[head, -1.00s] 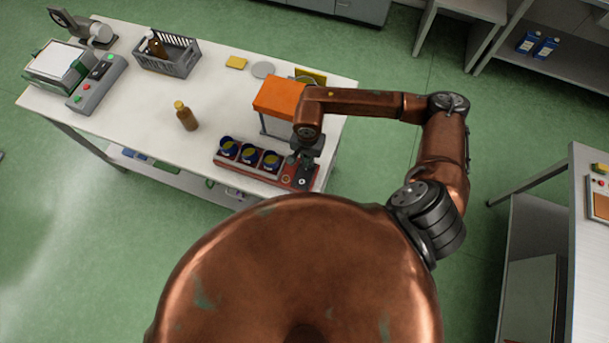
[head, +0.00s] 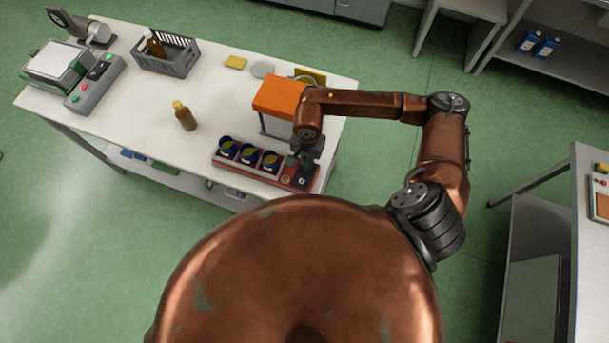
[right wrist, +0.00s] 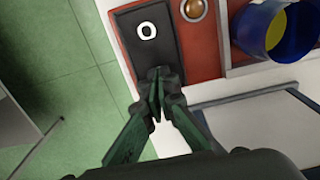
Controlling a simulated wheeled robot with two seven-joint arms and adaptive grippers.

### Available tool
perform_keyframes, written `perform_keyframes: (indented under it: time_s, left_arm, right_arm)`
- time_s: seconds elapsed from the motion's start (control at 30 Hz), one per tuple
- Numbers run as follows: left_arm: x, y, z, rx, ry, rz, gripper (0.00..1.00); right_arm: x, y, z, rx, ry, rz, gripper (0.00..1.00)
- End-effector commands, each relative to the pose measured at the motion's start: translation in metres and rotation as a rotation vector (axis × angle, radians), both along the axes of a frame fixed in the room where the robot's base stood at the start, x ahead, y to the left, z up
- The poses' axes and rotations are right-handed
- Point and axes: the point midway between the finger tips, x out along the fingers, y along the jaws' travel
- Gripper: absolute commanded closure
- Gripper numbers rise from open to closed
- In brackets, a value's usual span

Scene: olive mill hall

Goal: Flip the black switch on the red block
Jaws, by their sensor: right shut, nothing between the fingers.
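The red block (right wrist: 204,52) lies at the near right edge of the white table; it also shows in the head view (head: 286,183). Its black switch (right wrist: 147,34), with a white ring mark, is at the block's end in the right wrist view. My right gripper (right wrist: 157,82) is shut and empty, its fingertips at the switch's near end, overlapping it; I cannot tell whether they touch. In the head view my right gripper (head: 303,164) is over the block's right end and partly hides the switch. My left gripper is not in view.
Several blue cups (head: 248,154) sit in the block's row beside the switch. An orange box-like top (head: 280,97) stands just behind my right gripper. A brown bottle (head: 185,116), grey crate (head: 166,56) and a machine with buttons (head: 95,85) are farther left.

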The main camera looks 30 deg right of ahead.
Motion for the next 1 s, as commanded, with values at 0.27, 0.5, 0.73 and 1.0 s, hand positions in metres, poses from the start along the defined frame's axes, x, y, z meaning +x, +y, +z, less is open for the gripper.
perform_keyframes:
  time_s: [0.27,0.5,0.73,1.0]
  left_arm:
    - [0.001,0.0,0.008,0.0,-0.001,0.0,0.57]
    - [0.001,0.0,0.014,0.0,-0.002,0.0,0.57]
    - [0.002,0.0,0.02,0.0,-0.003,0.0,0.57]
    - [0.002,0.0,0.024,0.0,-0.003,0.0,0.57]
  right_arm:
    - [0.001,0.0,0.02,-0.001,-0.002,0.001,1.0]
    - [0.001,0.0,0.038,-0.001,-0.002,-0.001,1.0]
    - [0.001,0.0,0.055,0.0,-0.001,0.001,1.0]
    - [0.0,0.0,0.07,-0.001,-0.001,0.0,1.0]
